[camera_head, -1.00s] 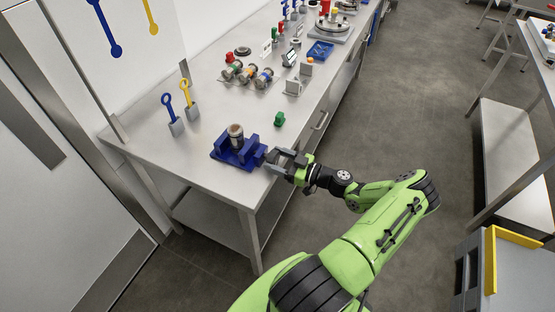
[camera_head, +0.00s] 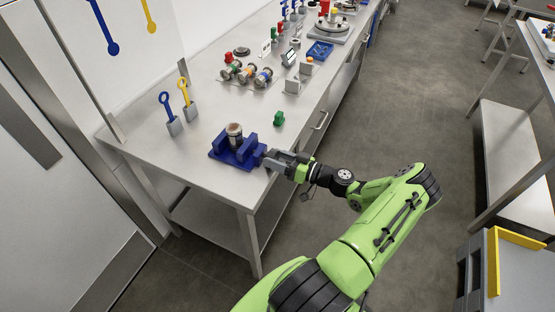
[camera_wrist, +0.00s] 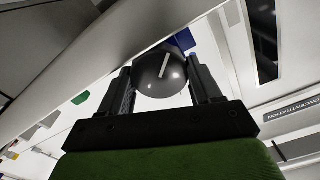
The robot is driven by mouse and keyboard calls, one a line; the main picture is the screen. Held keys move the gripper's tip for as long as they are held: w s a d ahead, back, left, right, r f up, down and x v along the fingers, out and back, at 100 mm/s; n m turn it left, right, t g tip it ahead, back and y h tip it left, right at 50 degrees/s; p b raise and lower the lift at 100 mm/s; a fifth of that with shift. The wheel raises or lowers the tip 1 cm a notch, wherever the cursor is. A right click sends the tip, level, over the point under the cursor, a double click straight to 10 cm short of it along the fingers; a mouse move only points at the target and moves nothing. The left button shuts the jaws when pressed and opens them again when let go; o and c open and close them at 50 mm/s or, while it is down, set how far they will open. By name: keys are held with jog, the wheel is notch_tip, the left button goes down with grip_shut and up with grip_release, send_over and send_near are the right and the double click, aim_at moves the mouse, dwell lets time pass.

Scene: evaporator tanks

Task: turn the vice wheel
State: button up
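The blue vice (camera_head: 226,155) sits near the front edge of the steel bench and holds an upright cylinder (camera_head: 234,134) with a brown top between its jaws. The vice wheel (camera_wrist: 160,75) shows in the wrist view as a dark round knob with a white line slanting across its face. My gripper (camera_head: 272,159) is at the right side of the vice, at the bench edge. In the wrist view my gripper's fingers (camera_wrist: 160,88) stand on both sides of the wheel and appear to touch it. In the head view the wheel is mostly hidden by the gripper.
A small green block (camera_head: 279,118) lies on the bench behind the gripper. Two grey holders with a blue tool (camera_head: 167,105) and a yellow tool (camera_head: 185,95) stand left of the vice. Several valve fittings (camera_head: 246,73) stand farther back.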

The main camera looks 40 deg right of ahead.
jog(key=o, duration=0.4)
jog(key=shift+o, duration=0.2)
jog(key=b+v, duration=0.1)
jog(key=v, duration=1.4)
jog(key=shift+s+b, duration=0.3)
jog(key=shift+s+d, duration=0.1)
jog(key=shift+d, duration=0.05)
